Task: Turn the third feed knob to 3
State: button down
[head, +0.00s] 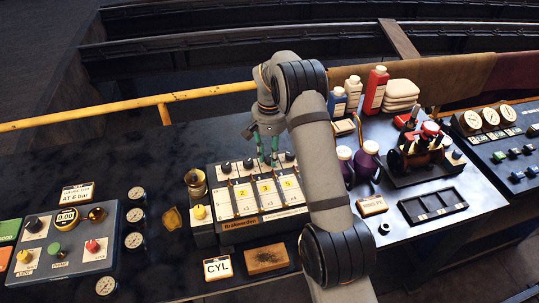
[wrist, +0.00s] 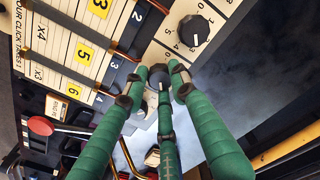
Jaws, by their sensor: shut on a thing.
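The feed panel (head: 253,228) has a row of black knobs along its back edge and yellow number plates on its strips. My gripper (head: 268,158) is over the third knob from the left. In the wrist view my gripper's green fingers (wrist: 160,80) are shut around the third feed knob (wrist: 158,73), in line with the tab marked 3 (wrist: 115,64). The fingers hide most of this knob and its scale, so I cannot tell its setting. The second feed knob (wrist: 194,30) is free beside it, with a numbered scale. The first knob (head: 226,167) is also free.
The fourth knob (head: 290,156) is close to my gripper's right side. A brass fitting (head: 195,180) and yellow knob (head: 199,212) are left of the panel. Purple bottles (head: 366,160) stand to the right. A yellow rail (head: 130,112) runs behind the bench.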

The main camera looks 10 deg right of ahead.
aim_at(269, 157)
jog(key=shift+n, duration=0.7)
jog(key=c, duration=1.4)
grip_release()
jog(key=shift+r, duration=0.1)
notch_tip(269, 157, up, 12)
